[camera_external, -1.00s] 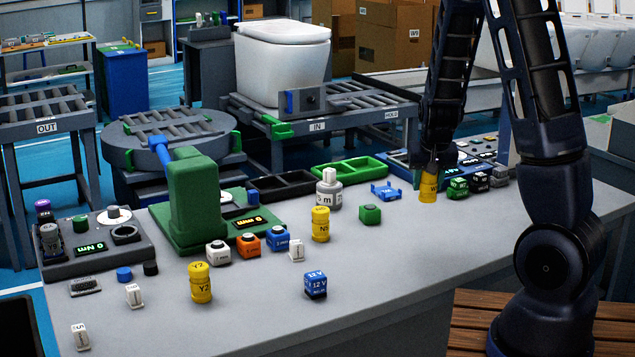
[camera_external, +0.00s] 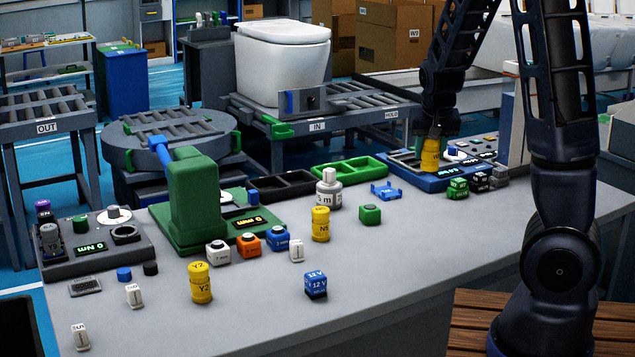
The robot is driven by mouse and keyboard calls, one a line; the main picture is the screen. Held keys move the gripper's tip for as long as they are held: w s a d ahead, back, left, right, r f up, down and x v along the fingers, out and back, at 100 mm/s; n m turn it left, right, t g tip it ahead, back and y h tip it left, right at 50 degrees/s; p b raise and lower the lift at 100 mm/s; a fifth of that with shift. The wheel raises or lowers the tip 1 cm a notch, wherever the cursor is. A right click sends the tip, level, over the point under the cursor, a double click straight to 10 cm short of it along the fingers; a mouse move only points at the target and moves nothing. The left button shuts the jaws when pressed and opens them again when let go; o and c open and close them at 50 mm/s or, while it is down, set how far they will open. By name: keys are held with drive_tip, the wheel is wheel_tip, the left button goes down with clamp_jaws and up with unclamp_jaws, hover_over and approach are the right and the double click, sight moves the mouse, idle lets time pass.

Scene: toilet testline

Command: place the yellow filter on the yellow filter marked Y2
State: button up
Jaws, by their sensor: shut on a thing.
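My gripper (camera_external: 432,136) points down at the right back of the bench, shut on a yellow filter (camera_external: 430,155). This filter is upright and sits over or just in front of the blue test panel; I cannot tell whether it touches it. The yellow filter marked Y2 (camera_external: 201,283) stands upright at the front left of the bench, with a Y2 label on its upper and lower parts. My gripper is far from it, to the right and back. Another yellow filter, with a label like N5 (camera_external: 320,224), stands mid-bench.
The green press (camera_external: 193,200) with a blue lever stands behind Y2. Several small blocks, among them an orange one (camera_external: 249,241) and a blue 12 V one (camera_external: 316,285), stand around it. A green tray (camera_external: 350,170) and blue panel (camera_external: 450,180) lie behind. The front right bench is clear.

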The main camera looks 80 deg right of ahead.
drive_tip(key=w+a+r+n, duration=0.15)
drive_tip(key=w+a, duration=0.25)
drive_tip(key=w, duration=0.4)
drive_tip(key=w+a+r+n+t, duration=0.15)
drive_tip(key=w+a, duration=0.25)
drive_tip(key=w, duration=0.5)
drive_tip(key=w+a+r+n, duration=0.15)
drive_tip(key=w+a, duration=0.25)
drive_tip(key=w, duration=0.4)
drive_tip(key=w+a+r+n+y, duration=0.1)
drive_tip(key=w+a+r, duration=0.1)
drive_tip(key=w+a, duration=0.85)
drive_tip(key=n, duration=0.2)
hover_over(196, 265)
drive_tip(key=shift+t+y, duration=0.4)
drive_tip(key=shift+t, duration=0.05)
wheel_tip(196, 265, down, 18)
drive_tip(key=shift+d+f, duration=0.1)
drive_tip(key=o, duration=0.6)
drive_tip(key=shift+f, duration=0.15)
drive_tip(key=o, duration=0.4)
